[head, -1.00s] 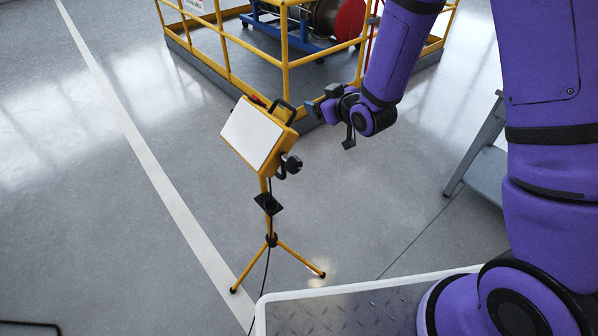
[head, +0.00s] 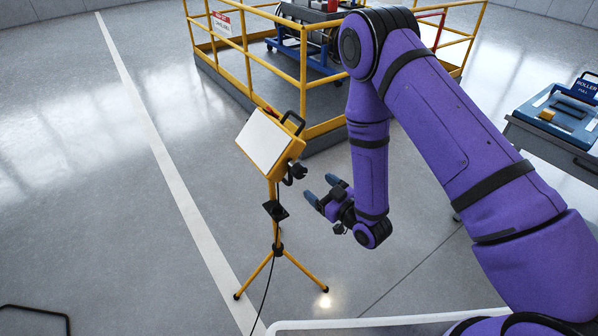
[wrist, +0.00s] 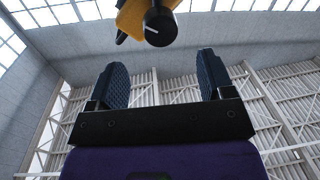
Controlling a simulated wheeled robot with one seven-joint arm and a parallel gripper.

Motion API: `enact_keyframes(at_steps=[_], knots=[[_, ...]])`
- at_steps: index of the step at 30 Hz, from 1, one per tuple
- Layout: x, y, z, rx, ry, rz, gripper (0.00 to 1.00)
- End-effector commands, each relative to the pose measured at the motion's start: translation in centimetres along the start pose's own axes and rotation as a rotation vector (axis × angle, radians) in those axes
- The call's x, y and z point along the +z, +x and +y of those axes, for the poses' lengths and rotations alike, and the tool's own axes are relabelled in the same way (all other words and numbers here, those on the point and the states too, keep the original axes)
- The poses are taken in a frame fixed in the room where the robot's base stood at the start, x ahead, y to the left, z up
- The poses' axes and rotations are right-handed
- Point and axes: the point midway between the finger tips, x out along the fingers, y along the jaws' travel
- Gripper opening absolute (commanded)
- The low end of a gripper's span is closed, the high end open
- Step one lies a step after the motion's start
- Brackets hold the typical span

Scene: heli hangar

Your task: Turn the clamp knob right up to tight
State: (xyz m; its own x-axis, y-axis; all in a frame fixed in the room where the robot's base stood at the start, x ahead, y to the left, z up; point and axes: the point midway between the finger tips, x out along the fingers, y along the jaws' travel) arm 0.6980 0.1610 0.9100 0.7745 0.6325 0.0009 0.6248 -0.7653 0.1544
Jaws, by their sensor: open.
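A yellow work lamp (head: 273,143) with a white face stands on a yellow tripod. Its black clamp knob (head: 298,170) sticks out at the right side of the lamp head. In the wrist view the knob (wrist: 160,27) shows end-on with a pale line on its face, beyond the fingertips and near the top edge. My gripper (head: 321,190) is open and empty, to the right of the knob and a little lower, apart from it. Its two dark ridged fingers (wrist: 163,78) stand wide apart in the wrist view.
A yellow railed platform (head: 303,75) with a blue-framed load stands behind the lamp. A cart with a blue tray (head: 560,113) is at the right. A black cable (head: 267,290) runs down from the tripod.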

Motion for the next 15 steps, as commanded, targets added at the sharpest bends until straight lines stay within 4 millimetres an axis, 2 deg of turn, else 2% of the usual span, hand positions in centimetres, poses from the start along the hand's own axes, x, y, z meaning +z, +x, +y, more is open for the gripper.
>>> enact_keyframes(at_steps=[15], knots=[[-0.1,8.3,0.0,-0.001,0.000,0.001,0.75]])
